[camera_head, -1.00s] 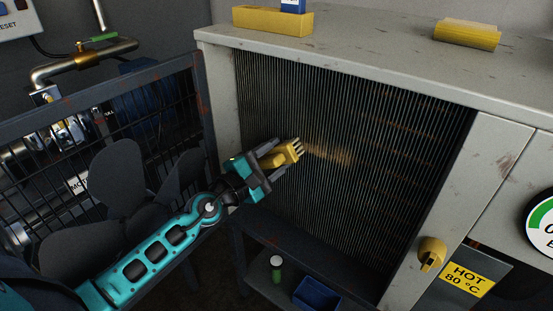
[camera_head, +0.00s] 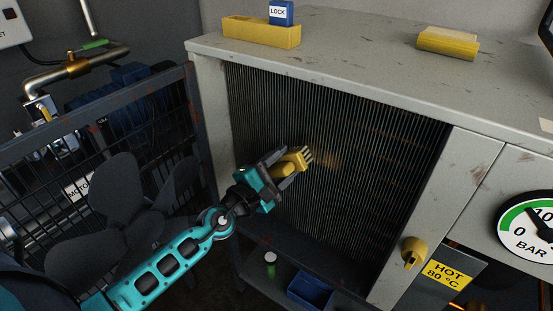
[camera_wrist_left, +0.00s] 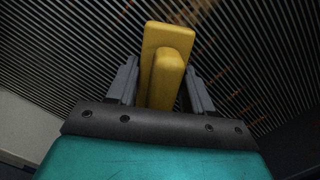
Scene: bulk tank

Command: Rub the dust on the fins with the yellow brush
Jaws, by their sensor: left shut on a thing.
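The yellow brush (camera_head: 293,162) is held between the fingers of my left gripper (camera_head: 282,164), its bristles pointing right and toward the fins. In the left wrist view the brush (camera_wrist_left: 166,62) stands between both fingers, with the fins behind it. The fins (camera_head: 350,140) fill the dark upright recess in the grey cabinet. A tan dust patch (camera_head: 327,160) lies on the fins just right of the bristles. I cannot tell whether the bristles touch the fins. Brownish streaks (camera_wrist_left: 205,15) show on the fins in the left wrist view. My right gripper is not in view.
A yellow knob (camera_head: 413,251) sticks out at the right. A mesh guard (camera_head: 110,140) stands left. A blue bin (camera_head: 310,290) sits below.

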